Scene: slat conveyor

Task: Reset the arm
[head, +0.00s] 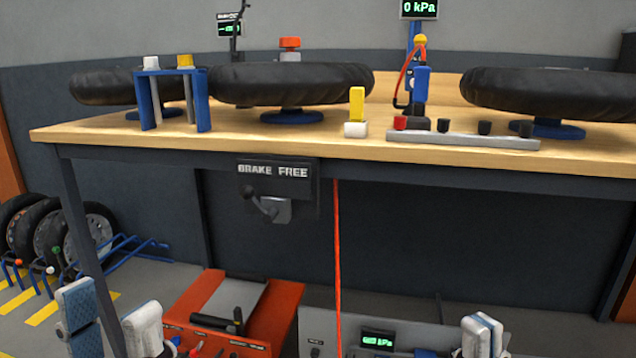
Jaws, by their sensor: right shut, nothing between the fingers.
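My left gripper (108,300) is low at the bottom left, in front of and below the bench. Its two pale, blue-edged fingers stand apart, with nothing seen between them. My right gripper (482,325) is at the bottom edge, right of centre. Its fingers are together and empty. Both grippers are clear of the bench top. The arm links behind them are mostly out of view.
The wooden bench (230,140) bears several black tyres on blue stands, a blue rack (172,98), a yellow-and-white block (356,112) and a grey strip (465,138). Below are a "BRAKE FREE" panel (278,180), an orange cord (337,250) and an orange-red box (270,310).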

